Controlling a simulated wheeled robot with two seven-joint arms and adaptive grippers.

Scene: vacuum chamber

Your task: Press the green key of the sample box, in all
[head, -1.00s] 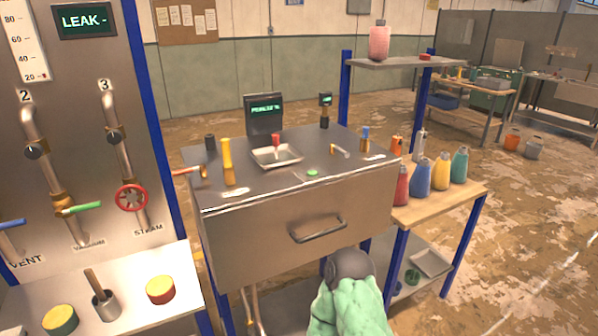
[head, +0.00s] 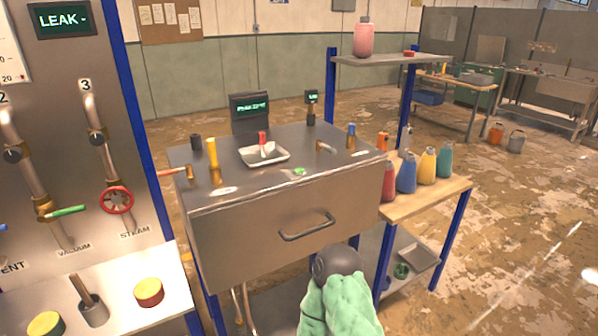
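A steel box (head: 250,240) with a front handle (head: 307,227) stands on a blue-legged frame in the middle of the head view; it may be the sample box. A small green spot (head: 300,171), possibly the green key, lies on its top near the front edge. It is too small to tell whether it is pressed. A dark display with green text (head: 251,107) stands at the back of the top. A white tray (head: 281,158) with a red-topped item sits in the middle.
A yellow upright handle (head: 212,153) and small fittings stand on the box top. A wooden shelf (head: 440,191) with several bottles stands at right, a valve panel at left. Floor at right is open.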

